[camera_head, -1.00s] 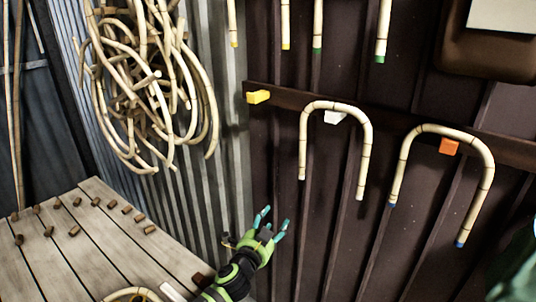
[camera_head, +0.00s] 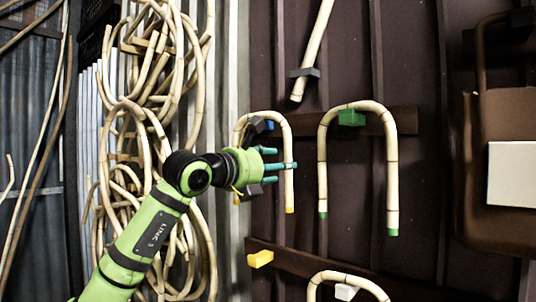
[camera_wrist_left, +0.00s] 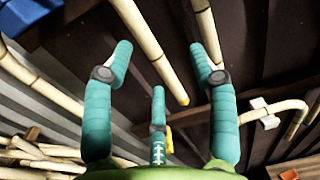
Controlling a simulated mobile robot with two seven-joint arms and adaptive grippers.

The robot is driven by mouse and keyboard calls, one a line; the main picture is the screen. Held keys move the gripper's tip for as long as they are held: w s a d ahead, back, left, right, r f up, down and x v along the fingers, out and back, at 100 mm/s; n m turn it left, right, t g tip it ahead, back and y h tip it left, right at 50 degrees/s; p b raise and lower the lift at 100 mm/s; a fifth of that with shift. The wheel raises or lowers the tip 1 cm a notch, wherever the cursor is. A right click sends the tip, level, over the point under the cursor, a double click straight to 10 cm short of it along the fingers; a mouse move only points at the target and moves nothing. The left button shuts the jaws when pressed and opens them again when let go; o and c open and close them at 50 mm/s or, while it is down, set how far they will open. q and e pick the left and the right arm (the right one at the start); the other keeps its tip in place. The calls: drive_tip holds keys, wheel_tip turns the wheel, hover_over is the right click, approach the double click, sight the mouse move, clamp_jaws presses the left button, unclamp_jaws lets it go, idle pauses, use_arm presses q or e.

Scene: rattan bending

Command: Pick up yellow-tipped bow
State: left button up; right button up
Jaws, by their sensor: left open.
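The yellow-tipped bow (camera_head: 290,190) is a pale, upside-down U of rattan hanging at the blue peg (camera_head: 264,125) on the dark wall. Both its ends are yellow. My left gripper (camera_head: 280,165) is open at the bow's right leg and hides part of it. In the left wrist view, a yellow-tipped rattan leg (camera_wrist_left: 152,50) runs between the spread teal fingers, with its yellow end near the third finger. I cannot tell whether any finger touches it. My right gripper is not in view.
A green-tipped bow (camera_head: 391,185) hangs close by on a green peg (camera_head: 351,118). Below, a yellow peg (camera_head: 260,258) is empty and another bow (camera_head: 350,278) hangs at a white peg. Coiled rattan (camera_head: 150,150) hangs left behind my arm.

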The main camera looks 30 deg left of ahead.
use_arm(q)
drive_tip(key=shift+s+a+r+y, duration=0.15)
drive_tip(key=shift+a+r+y, duration=0.25)
drive_tip(key=shift+a+r, duration=0.25)
drive_tip(key=w+p, duration=0.6)
drive_tip(key=shift+w+d+f, duration=0.15)
drive_tip(key=shift+w+d, duration=0.2)
drive_tip(key=shift+w, duration=0.05)
clamp_jaws()
